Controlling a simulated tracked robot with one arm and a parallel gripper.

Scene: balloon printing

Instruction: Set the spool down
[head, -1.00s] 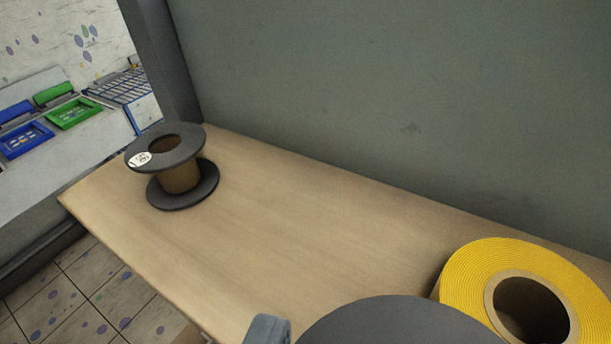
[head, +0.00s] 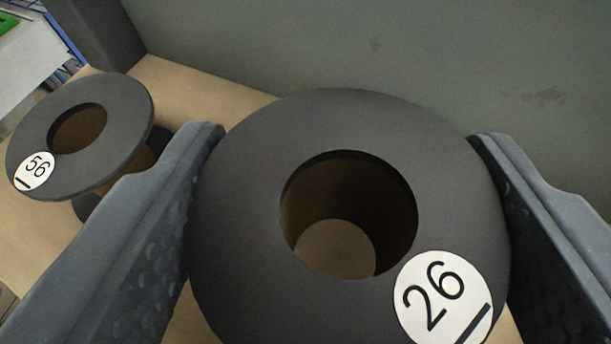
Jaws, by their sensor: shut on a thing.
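A dark grey spool (head: 240,215) with a round white label reading 26 fills the middle of the head view. My gripper (head: 345,140) is shut on this spool, with one finger on each side of its top flange. Through the centre hole I see the brown core wall and a patch of light wood colour below. The flange hides the lower part of the spool, so I cannot tell whether it touches the shelf (head: 200,85).
A second dark spool (head: 115,155), labelled 56, stands upright on the shelf at the left, close to my left finger. A grey-green wall (head: 400,45) rises behind the shelf. A dark post (head: 95,30) stands at the upper left.

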